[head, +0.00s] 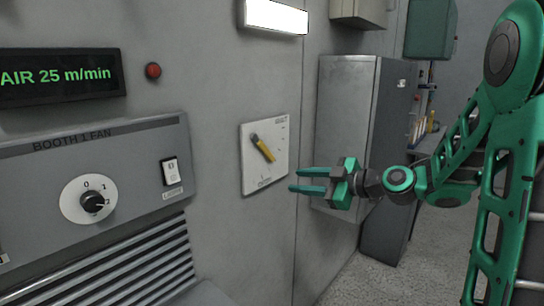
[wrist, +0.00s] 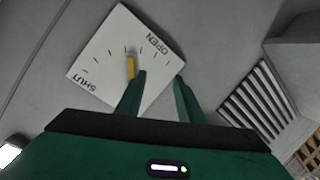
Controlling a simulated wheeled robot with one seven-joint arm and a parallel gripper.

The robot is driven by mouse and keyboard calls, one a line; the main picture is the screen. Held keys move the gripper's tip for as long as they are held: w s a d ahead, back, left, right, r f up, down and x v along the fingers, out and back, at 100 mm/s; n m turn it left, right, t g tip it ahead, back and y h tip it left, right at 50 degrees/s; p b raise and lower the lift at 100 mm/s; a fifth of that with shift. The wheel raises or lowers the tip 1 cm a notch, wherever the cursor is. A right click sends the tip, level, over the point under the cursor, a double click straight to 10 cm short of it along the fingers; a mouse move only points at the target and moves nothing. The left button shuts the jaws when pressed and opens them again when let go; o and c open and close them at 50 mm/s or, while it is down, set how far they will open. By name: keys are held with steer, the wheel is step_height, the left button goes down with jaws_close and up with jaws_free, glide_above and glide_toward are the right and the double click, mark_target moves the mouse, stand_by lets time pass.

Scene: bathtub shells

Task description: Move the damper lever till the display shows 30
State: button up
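The display (head: 58,77) at the upper left of the head view reads "AIR 25 m/min" in green. The damper lever (head: 264,149) is a yellow handle with a dark pivot end on a white scale plate (head: 251,178), tilted down to the right. In the wrist view the lever (wrist: 130,68) lies among tick marks between the words SHUT and OPEN on the plate (wrist: 96,63). My gripper (head: 293,180) is open, its two green fingers apart, right of and below the lever. In the wrist view the fingers (wrist: 160,78) are right of the lever, which is not between them; contact cannot be told.
A fan panel (head: 130,150) marked BOOTH 1 FAN carries a rotary knob (head: 92,202) and a white switch (head: 171,172), with louvres (head: 140,265) below. A red lamp (head: 153,70) is beside the display. A grey cabinet (head: 345,100) stands behind my gripper.

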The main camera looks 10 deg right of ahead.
mark_target(267, 152)
step_height(267, 152, up, 5)
steer(key=w+n+t+y, duration=0.1)
steer(key=w+t, duration=0.2)
steer(key=x, duration=1)
steer(key=shift+w+f, duration=0.1)
steer(key=shift+f, duration=0.1)
jaws_close()
